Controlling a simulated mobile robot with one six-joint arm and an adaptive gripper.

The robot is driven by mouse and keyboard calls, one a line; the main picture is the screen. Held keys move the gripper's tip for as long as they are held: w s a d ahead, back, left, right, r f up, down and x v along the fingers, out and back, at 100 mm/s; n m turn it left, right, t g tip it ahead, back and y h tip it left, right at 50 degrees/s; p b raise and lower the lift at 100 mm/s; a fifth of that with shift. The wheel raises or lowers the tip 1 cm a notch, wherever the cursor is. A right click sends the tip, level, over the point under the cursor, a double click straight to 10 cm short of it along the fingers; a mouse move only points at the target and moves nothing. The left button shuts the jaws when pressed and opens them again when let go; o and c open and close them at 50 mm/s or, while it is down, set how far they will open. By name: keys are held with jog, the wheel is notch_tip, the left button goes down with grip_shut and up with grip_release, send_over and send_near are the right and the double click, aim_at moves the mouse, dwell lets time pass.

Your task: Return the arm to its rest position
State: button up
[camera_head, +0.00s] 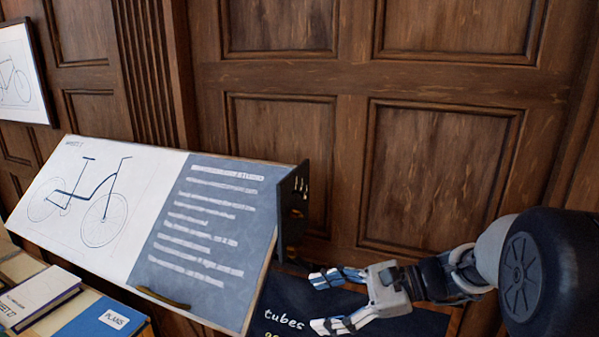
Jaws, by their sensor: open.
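My gripper (325,301) is at the lower right of the head view, at the end of my arm, which reaches in from the right edge. Its two fingers point left and stand apart, with nothing between them. It is to the right of the tilted drafting board (262,262) and apart from it in the picture. Behind and below the fingers is a dark panel (275,297) with the handwritten word "tubes". The rest of that panel is cut off or hidden by my gripper.
The board carries a bicycle drawing (85,200) and a blue-grey text sheet (205,235). A black bracket (292,208) is at its right edge. Books (40,295) and a blue "PLANS" folder (95,318) lie lower left. A wood-panelled wall (440,180) stands behind.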

jog(key=s+f+n+g+h+b, duration=0.1)
jog(key=s+f+n+h+b, duration=0.25)
jog(key=s, duration=0.45)
jog(key=s+f+n+h+b, duration=0.25)
jog(key=s+n+h, duration=0.2)
jog(key=s, duration=0.25)
jog(key=s+d+f+n+t+h+b, duration=0.4)
jog(key=s+d+f+n+h+b, duration=0.1)
jog(key=s+d+f+n, duration=0.1)
jog(key=s+d+n, duration=0.1)
jog(key=s+d, duration=0.1)
jog(key=shift+s+d+f+n+b, duration=0.15)
jog(key=shift+d+f+n+b, duration=0.15)
jog(key=shift+b, duration=0.1)
